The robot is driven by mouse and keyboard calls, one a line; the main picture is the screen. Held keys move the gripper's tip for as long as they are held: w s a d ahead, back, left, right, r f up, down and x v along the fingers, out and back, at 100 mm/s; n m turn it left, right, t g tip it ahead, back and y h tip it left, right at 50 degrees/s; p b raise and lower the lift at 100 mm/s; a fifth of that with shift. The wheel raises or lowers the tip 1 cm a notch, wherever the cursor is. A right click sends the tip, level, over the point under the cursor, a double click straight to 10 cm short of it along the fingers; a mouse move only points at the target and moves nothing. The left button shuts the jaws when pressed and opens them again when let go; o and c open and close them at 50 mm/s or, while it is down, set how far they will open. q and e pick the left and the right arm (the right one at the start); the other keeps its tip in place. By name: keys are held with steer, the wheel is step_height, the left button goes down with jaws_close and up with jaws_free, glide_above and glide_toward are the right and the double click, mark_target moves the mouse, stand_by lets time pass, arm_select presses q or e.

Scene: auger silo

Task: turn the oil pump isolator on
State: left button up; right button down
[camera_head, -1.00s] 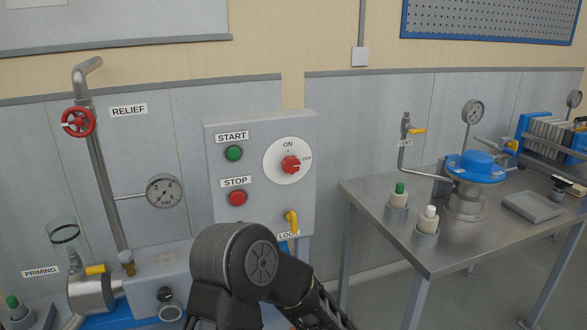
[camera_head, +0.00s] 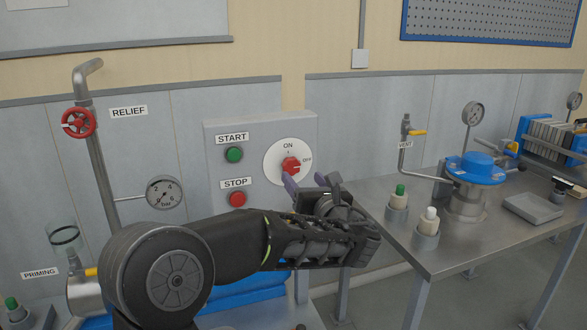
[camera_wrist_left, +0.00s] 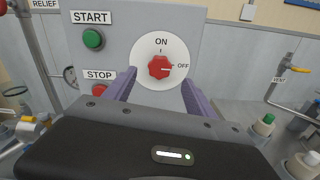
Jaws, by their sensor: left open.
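The oil pump isolator is a red rotary knob (camera_head: 291,166) on a white round plate (camera_head: 274,156), on the grey control box. ON is printed above it and OFF to its right. In the left wrist view the knob (camera_wrist_left: 159,67) has its white mark pointing right, toward OFF. My left gripper (camera_head: 313,182) is open and empty, just below and in front of the plate. In the left wrist view its two purple fingers (camera_wrist_left: 157,84) stand either side of the knob's lower area, apart from it. My right gripper is not in view.
A green START button (camera_head: 234,154) and a red STOP button (camera_head: 238,199) sit left of the isolator. My left arm hides the yellow lock handle. A steel table (camera_head: 452,239) with a blue-lidded vessel (camera_head: 475,166) stands to the right.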

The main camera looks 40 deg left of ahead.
mark_target(293, 167)
arm_select(q)
steer(key=p+x, duration=0.1)
steer(key=x, duration=0.6)
steer(key=shift+w+a+f+p, duration=0.1)
steer(key=shift+w+a+p, duration=0.1)
steer(key=shift+a+p, duration=0.1)
steer(key=c, duration=1.4)
